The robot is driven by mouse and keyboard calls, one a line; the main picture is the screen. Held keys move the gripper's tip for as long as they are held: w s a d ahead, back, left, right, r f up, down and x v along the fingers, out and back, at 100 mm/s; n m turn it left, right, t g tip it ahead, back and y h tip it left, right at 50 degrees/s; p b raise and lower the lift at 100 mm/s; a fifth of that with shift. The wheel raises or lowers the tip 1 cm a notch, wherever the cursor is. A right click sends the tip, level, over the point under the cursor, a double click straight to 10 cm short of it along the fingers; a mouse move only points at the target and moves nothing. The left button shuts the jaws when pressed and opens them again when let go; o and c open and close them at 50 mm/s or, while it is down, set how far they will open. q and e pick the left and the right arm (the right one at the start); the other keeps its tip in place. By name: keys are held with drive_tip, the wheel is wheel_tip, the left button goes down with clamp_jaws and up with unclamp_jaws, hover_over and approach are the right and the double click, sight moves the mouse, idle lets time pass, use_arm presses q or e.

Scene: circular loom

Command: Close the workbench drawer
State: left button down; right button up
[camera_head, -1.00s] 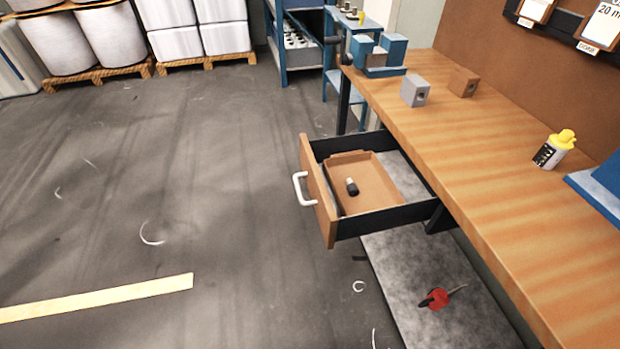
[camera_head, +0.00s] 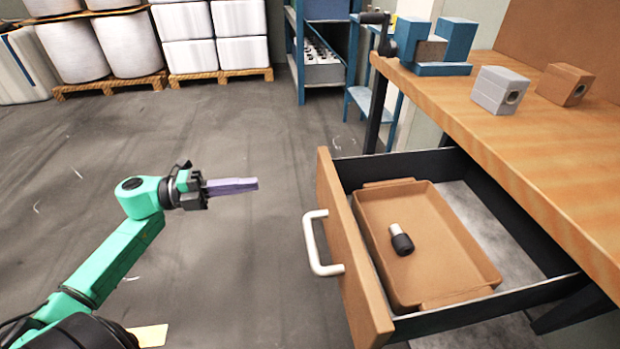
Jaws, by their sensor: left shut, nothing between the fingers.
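The workbench drawer (camera_head: 352,248) is pulled out from under the wooden workbench (camera_head: 455,105). It has a wooden front, dark sides and a white handle (camera_head: 318,243) facing left. A brown tray (camera_head: 440,250) lies inside it, with a small black and silver object (camera_head: 401,239) in the tray. My left gripper (camera_head: 256,184) is shut and empty. It is to the left of the drawer front and handle, apart from both, pointing right. My right gripper is not in view.
On the bench stand a blue vise-like fixture (camera_head: 448,45), a grey block (camera_head: 497,89) and a brown block (camera_head: 564,84). A blue shelf rack (camera_head: 298,60) and pallets of white containers (camera_head: 210,40) stand at the back. The floor left of the drawer is clear.

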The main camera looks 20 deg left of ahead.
use_arm(q)
drive_tip(key=x, duration=1.2)
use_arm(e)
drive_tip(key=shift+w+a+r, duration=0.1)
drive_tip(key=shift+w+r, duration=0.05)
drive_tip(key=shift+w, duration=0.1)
use_arm(q)
drive_tip(key=shift+w+f, duration=0.1)
drive_tip(key=shift+w, duration=0.1)
